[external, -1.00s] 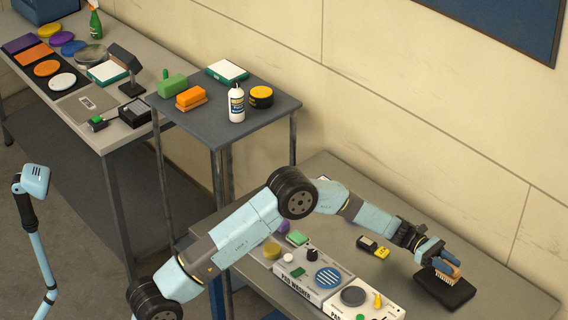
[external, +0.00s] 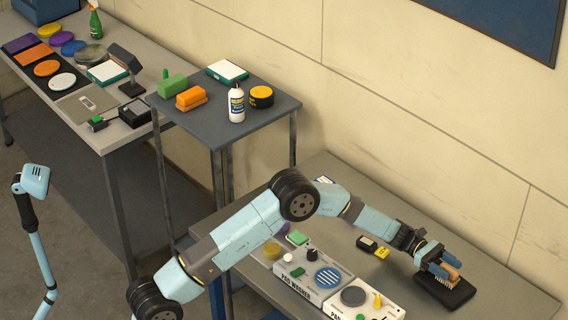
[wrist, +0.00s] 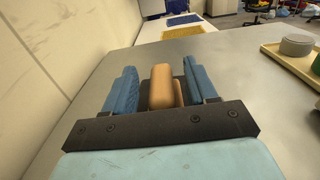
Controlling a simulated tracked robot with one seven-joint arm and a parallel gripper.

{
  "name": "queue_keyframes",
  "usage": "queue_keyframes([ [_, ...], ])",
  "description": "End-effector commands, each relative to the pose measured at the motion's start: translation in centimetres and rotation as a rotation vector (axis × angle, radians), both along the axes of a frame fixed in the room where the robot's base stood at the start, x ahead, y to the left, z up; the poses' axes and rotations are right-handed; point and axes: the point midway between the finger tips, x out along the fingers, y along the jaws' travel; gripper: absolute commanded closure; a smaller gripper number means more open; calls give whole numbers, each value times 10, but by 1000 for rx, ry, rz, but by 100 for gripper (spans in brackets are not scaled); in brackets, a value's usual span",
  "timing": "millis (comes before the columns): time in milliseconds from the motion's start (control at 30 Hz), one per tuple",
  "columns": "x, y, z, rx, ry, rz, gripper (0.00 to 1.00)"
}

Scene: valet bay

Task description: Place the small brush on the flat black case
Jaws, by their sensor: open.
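The small brush (external: 452,271) has a tan wooden body and pale bristles. It appears to rest on the flat black case (external: 458,296), on the grey bench near its right end. My gripper (external: 446,268) is open, with its blue fingers on either side of the brush. Most of the case is hidden there behind brush and fingers.
A pad washer unit (external: 312,278) and a similar white box (external: 376,303) stand left of the case. A small black and yellow device (external: 373,247) lies behind them. The bench right of the case is clear, and the wall runs along the back.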

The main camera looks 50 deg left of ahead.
Motion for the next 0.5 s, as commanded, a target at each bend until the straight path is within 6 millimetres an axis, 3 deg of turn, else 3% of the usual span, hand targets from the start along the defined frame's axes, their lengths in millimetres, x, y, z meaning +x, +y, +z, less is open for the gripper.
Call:
queue_keyframes([
  [167,1,16,1,0,0,2,43],
  [500,1,80,0,0,0,3,43],
])
